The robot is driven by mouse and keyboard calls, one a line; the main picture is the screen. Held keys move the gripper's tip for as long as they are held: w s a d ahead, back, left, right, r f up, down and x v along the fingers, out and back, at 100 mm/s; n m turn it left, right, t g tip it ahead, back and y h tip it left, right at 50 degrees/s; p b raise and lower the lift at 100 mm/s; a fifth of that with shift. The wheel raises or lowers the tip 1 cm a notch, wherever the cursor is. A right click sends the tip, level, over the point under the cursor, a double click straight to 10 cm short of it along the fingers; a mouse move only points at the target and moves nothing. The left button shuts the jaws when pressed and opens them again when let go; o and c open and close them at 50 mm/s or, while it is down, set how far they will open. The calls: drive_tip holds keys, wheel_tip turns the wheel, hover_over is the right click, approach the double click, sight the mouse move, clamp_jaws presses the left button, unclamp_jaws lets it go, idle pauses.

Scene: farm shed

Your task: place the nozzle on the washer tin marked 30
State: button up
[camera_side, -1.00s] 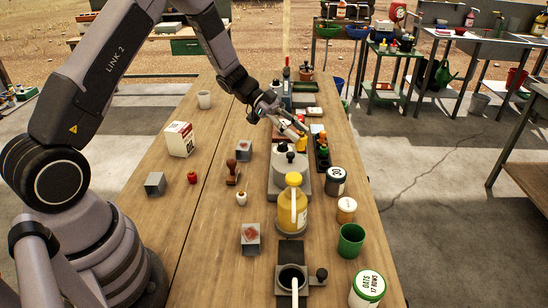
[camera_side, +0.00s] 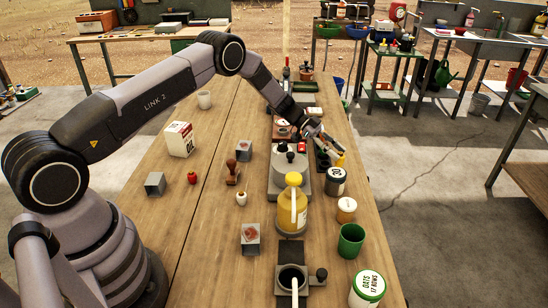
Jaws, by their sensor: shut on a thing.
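My gripper (camera_side: 336,148) is shut on a small yellow piece, the nozzle (camera_side: 340,160), at the right side of the bench. The nozzle hangs from the fingertips, just behind and above a dark tin with a white label (camera_side: 336,182). The label's number is small and hard to read; this looks like the washer tin. The tin stands upright with its pale top showing. From this angle I cannot tell the exact gap between nozzle and tin.
A yellow bottle (camera_side: 292,208) and a grey scale-like device (camera_side: 290,168) stand left of the tin. The bench's right edge is close.

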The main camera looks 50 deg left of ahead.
drive_tip(key=shift+f, duration=1.1)
drive_tip(key=shift+f, duration=0.2)
drive_tip(key=o, duration=0.9)
